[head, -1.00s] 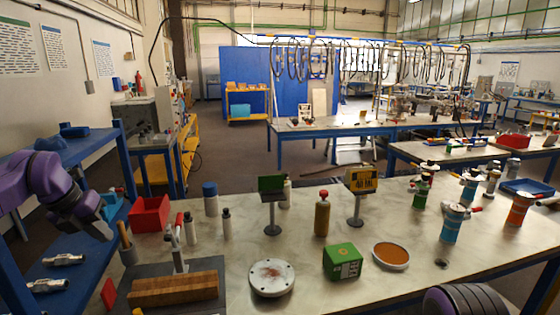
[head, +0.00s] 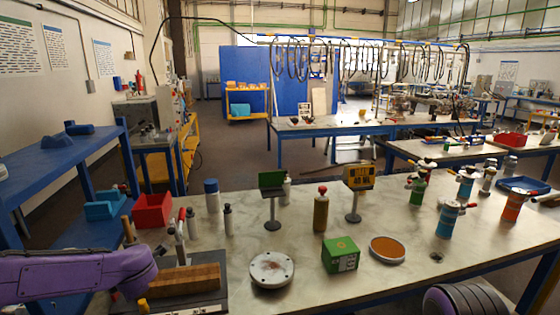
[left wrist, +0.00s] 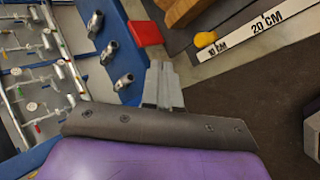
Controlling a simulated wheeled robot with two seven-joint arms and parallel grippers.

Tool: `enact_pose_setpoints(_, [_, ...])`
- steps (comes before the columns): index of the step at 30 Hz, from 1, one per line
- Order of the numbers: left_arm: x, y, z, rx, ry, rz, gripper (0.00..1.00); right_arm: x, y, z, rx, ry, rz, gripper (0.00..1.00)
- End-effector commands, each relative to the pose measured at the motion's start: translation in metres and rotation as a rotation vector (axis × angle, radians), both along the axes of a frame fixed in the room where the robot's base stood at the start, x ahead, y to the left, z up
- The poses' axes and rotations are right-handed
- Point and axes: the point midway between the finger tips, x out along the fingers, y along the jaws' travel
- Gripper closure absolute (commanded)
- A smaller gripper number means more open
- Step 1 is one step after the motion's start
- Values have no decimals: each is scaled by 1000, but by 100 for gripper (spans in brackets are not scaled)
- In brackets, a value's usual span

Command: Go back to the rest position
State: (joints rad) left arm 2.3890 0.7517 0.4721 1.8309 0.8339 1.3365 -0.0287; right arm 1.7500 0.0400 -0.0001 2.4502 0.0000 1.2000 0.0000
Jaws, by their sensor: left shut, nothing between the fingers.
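My left arm, purple, comes in low from the left in the head view and ends in front of the wooden block (head: 182,280). Its gripper is hidden in that view. In the left wrist view my left gripper (left wrist: 162,72) shows two grey fingers close together, shut and empty. They point towards a gap between a blue shelf and a dark mat, beside a red piece (left wrist: 145,33). My right gripper is not in view; a purple and dark rounded part of mine shows at the bottom right of the head view.
The workbench (head: 315,272) holds a flanged disc (head: 271,269), a green box (head: 341,254), a red bin (head: 152,210), bottles and small signs. A blue shelf edge (left wrist: 110,30) with metal fittings (left wrist: 124,81) and a ruler strip (left wrist: 255,32) lie near the left fingers.

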Motion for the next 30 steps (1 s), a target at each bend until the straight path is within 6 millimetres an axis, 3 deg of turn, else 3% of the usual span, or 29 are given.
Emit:
enact_pose_setpoints(1, [-13,-15,-33,113,66,-134,100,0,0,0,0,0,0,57])
enact_pose_setpoints(5, [-66,-56,-120,365,249,-555,100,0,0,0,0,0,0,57])
enact_pose_setpoints(8, [-130,-80,-180,471,405,-880,100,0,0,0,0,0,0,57])
enact_pose_setpoints(9, [-160,-88,-201,493,469,-1001,100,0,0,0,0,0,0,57])
enact_pose_setpoints(12, [-238,-96,-239,515,626,-1269,100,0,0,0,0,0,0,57])
enact_pose_setpoints(15, [-304,-93,-258,507,768,-1452,100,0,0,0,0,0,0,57])
enact_pose_setpoints(19, [-354,-81,-272,503,901,-1551,100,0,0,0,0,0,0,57])
enact_pose_setpoints(22, [-366,-83,-277,487,925,-1571,100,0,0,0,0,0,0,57])
enact_pose_setpoints(30, [-365,-83,-277,486,923,-1566,100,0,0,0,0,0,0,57])
